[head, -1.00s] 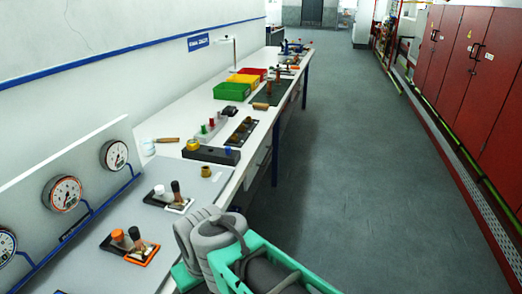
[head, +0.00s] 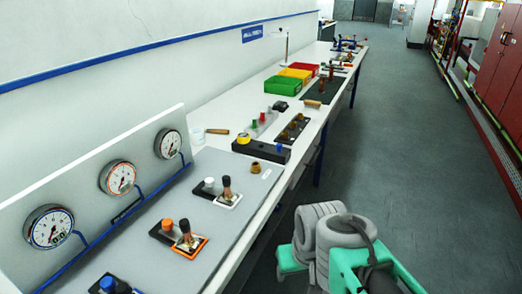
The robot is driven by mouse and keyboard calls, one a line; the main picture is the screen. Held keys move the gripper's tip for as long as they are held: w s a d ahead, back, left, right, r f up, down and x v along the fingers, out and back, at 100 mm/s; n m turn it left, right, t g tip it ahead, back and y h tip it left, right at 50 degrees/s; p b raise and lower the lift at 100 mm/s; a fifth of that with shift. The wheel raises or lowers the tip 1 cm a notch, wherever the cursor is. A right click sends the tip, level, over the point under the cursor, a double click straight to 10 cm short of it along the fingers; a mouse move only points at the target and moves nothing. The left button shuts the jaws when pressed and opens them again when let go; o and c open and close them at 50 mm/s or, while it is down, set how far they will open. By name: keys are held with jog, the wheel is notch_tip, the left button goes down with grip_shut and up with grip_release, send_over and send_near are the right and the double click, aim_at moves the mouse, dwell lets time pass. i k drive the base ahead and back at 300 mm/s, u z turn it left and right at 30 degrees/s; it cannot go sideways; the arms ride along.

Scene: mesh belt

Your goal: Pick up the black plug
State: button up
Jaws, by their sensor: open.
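A small black object (head: 281,106) lies on the white bench beside the green bin; it is too small to tell for certain whether it is the black plug. Nothing touches it from above. Grey and teal parts of my arm show at the bottom right, over the floor beside the bench. My gripper's fingers do not show.
The white bench (head: 215,150) runs away along the left wall. On it are green (head: 283,85), yellow and red bins, a black block (head: 262,149) with a yellow roll (head: 243,138), and a peg tray (head: 291,131). Gauges stand at left. The aisle floor (head: 400,160) is clear.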

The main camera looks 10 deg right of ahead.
aim_at(184, 223)
jog(key=z, duration=1.25)
jog(key=i, duration=0.75)
jog(key=u, duration=4.55)
jog(key=i, duration=0.5)
jog(key=u, duration=0.05)
